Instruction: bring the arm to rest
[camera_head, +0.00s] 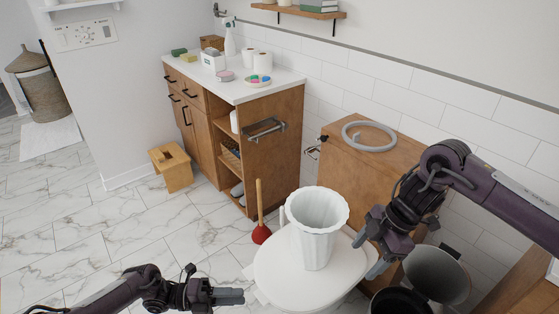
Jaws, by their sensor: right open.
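My right arm reaches in from the right edge. Its gripper (368,254) is open and empty, pointing down just right of a white fluted bin (316,222). The bin stands upright on the closed white toilet lid (275,268). I cannot tell whether the right fingers touch the bin or lid. My left arm comes in low from the left. Its gripper (232,296) points right over the floor, left of the toilet, with nothing visible in it. Its fingers look close together, but I cannot tell whether they are shut.
A red plunger (261,233) stands left of the toilet. A wooden cabinet (272,150) with a white top holds paper rolls and small items. A grey ring (369,135) lies on the wooden box behind. An open dark bin (398,301) is lower right.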

